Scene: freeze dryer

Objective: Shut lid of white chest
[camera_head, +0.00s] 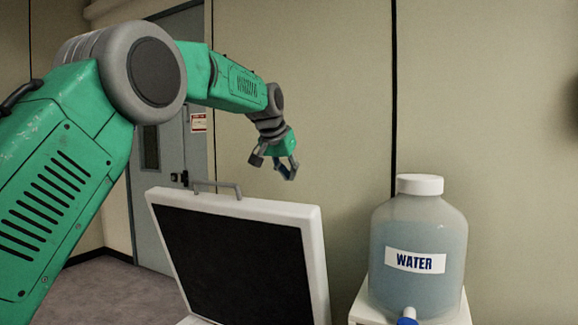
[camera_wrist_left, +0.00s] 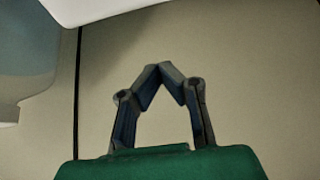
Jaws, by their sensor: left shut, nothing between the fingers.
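The white chest's lid (camera_head: 318,262) stands raised, tilted back a little, with its dark inner face toward me. A grey handle (camera_head: 217,185) sits on its top edge. The chest's body is mostly below the head view. My left gripper (camera_head: 288,174) is above the lid's top edge, right of the handle and seemingly behind the lid. It is shut and empty; its fingertips meet in the left wrist view (camera_wrist_left: 160,68). A white surface (camera_wrist_left: 110,8) at the top of that view may be part of the lid. My right gripper is not in view.
A water jug (camera_head: 418,240) with a white cap and blue tap stands on a white stand (camera_head: 362,312) right of the lid. A grey door (camera_head: 165,150) and beige wall (camera_head: 310,80) are behind. Open floor (camera_head: 110,292) shows at lower left.

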